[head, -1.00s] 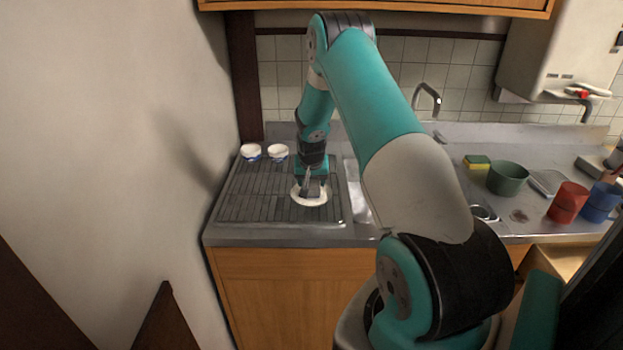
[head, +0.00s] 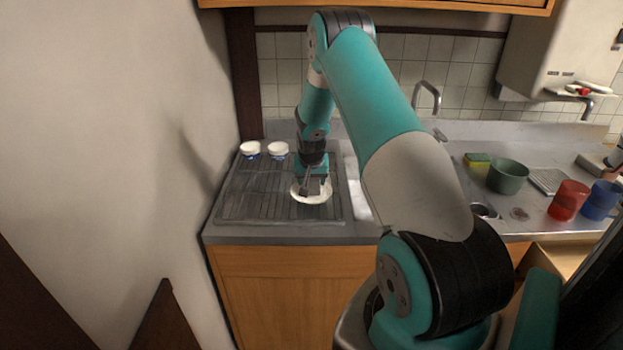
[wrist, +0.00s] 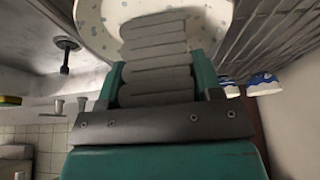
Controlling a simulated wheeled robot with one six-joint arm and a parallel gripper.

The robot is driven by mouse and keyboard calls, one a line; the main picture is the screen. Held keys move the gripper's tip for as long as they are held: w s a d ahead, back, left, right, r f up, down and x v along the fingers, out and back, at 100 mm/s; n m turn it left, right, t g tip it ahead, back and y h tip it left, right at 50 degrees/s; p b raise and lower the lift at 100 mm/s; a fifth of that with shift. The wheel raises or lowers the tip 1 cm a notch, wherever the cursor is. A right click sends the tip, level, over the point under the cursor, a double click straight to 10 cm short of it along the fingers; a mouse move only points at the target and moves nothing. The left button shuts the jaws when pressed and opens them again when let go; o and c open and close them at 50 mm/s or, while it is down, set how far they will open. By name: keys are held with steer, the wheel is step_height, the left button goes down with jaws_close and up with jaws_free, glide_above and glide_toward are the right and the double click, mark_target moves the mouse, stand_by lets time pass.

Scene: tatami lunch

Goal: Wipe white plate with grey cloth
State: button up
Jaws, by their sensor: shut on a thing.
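The white plate (head: 309,198) lies on the ribbed drainboard at the left of the counter. In the wrist view the plate (wrist: 97,30) shows grey-green speckles. My gripper (head: 314,184) is low over the plate, pointing down. In the wrist view my gripper (wrist: 158,85) is shut on the grey cloth (wrist: 155,52), which looks folded in several layers. The cloth reaches out from between the fingers over the plate. I cannot tell how firmly it touches the plate. My gripper hides part of the plate in the head view.
Two small white-and-blue cups (head: 250,149) (head: 278,149) stand at the back of the drainboard (head: 240,205). A sponge (head: 477,160), a green bowl (head: 508,176), a red cup (head: 568,199) and a blue cup (head: 601,200) stand right of the sink. A faucet (head: 428,95) rises behind.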

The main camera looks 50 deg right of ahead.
steer(key=shift+f+b, duration=0.3)
steer(key=shift+f, duration=0.15)
stand_by(0.5)
steer(key=n+y, duration=0.1)
steer(key=n, duration=0.2)
steer(key=shift+t, duration=0.4)
steer(key=n, duration=0.2)
steer(key=n+y+b, duration=0.1)
steer(key=shift+a+n+t, duration=0.3)
steer(key=shift+n, duration=0.1)
